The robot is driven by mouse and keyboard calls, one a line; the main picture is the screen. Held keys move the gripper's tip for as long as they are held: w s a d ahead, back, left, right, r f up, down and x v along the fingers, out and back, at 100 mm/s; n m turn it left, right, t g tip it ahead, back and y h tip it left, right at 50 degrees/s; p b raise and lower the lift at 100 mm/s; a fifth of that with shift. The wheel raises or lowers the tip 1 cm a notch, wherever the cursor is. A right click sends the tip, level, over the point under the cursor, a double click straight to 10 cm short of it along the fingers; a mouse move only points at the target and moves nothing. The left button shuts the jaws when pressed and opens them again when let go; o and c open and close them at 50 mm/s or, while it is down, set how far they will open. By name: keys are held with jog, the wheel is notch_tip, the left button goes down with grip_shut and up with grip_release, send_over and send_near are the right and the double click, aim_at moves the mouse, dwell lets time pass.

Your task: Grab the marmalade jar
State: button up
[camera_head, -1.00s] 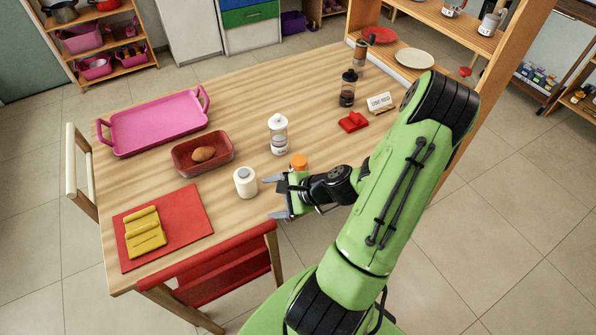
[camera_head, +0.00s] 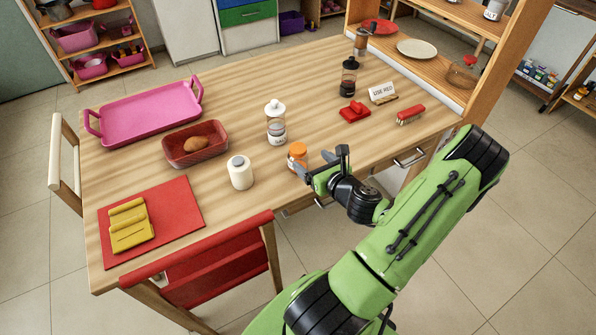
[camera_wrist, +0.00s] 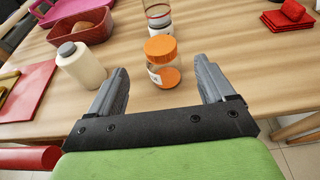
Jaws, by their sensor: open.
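The marmalade jar (camera_head: 297,158), clear with an orange lid and orange contents, stands upright near the table's front edge. In the wrist view the jar (camera_wrist: 161,62) is ahead of my gripper, roughly centred between the two fingers. My gripper (camera_head: 321,161) is open and empty, just right of the jar in the head view, pointing towards it. The wrist view also shows my open gripper (camera_wrist: 161,78), its fingertips spread wider than the jar. I cannot tell whether the fingertips reach alongside the jar.
A white bottle (camera_head: 240,173) stands left of the jar, and a white-lidded glass container (camera_head: 276,124) stands behind it. A red dish (camera_head: 224,152) with a bread roll is further left. A red cloth (camera_head: 354,111) and a brush (camera_head: 410,115) lie right. Bare wood lies between.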

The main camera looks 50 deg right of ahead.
aim_at(300, 150)
jog(key=b+x, duration=0.2)
jog(key=x, duration=0.9)
jog(key=shift+w+d+r, duration=0.1)
jog(key=shift+d+r, duration=0.05)
grip_shut()
